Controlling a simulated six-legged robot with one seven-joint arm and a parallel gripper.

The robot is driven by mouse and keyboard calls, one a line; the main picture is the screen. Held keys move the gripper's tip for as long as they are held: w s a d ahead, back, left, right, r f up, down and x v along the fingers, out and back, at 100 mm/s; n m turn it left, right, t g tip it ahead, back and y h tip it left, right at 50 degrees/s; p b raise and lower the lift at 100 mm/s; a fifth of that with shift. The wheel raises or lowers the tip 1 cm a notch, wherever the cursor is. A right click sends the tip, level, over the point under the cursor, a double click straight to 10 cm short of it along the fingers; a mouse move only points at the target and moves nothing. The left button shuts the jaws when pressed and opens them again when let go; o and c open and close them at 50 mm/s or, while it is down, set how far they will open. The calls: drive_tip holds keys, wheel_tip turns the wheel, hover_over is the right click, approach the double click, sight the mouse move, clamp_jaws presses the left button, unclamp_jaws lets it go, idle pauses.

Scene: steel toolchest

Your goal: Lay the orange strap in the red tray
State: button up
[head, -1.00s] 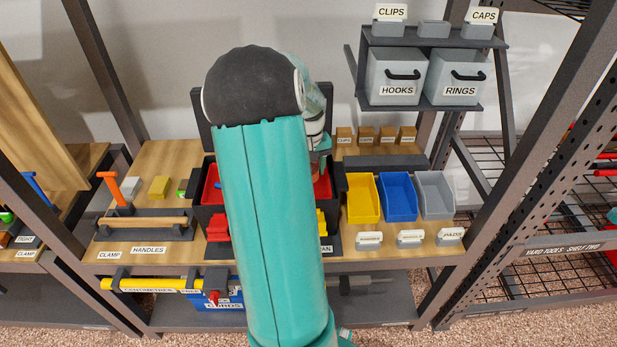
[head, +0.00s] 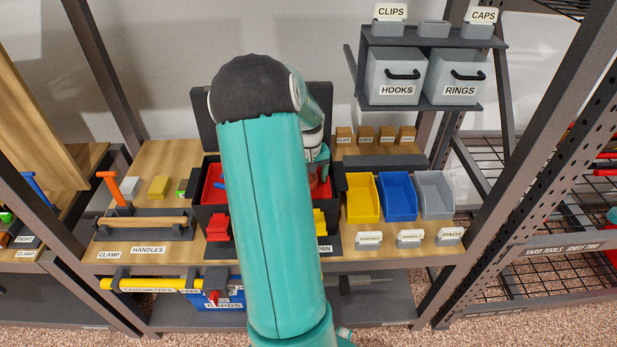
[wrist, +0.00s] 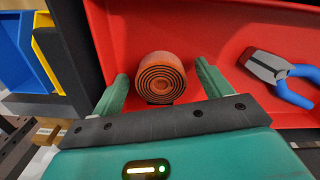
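The orange strap (wrist: 161,78) is a tight coil seen end-on in the wrist view. It is inside the red tray (wrist: 240,35), near the tray's wall. My gripper (wrist: 161,70) is open, with one green finger on each side of the coil and a visible gap to each.
Pliers with blue handles (wrist: 295,82) lie in the tray to the right of the strap. Yellow (head: 362,197), blue (head: 397,196) and grey (head: 435,194) bins stand right of the toolchest (head: 262,96). Small brown boxes (head: 365,135) stand behind them.

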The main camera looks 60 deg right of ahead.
wheel_tip(320, 180, up, 12)
drive_tip(key=shift+r, duration=0.2)
idle(0.5)
drive_tip(key=shift+a, duration=0.1)
drive_tip(key=w+a+r+n+t, duration=0.1)
drive_tip(key=w+a+r, duration=0.25)
drive_tip(key=a, duration=0.55)
drive_tip(key=w+a+r+n+t, duration=0.1)
drive_tip(key=w+a+r+n, duration=0.2)
drive_tip(key=a, duration=0.5)
drive_tip(key=w+a+r+t, duration=0.1)
drive_tip(key=w+a+r, duration=0.3)
drive_tip(key=a, duration=0.5)
drive_tip(key=s+a+n+t, duration=0.1)
drive_tip(key=s+a+n, duration=0.1)
drive_tip(key=a, duration=0.9)
drive_tip(key=s+a+n+t, duration=0.1)
drive_tip(key=s+a+n, duration=0.2)
drive_tip(key=a, duration=0.9)
drive_tip(key=shift+s+a+t, duration=0.15)
drive_tip(key=shift+s+t, duration=0.15)
drive_tip(key=shift+s, duration=0.05)
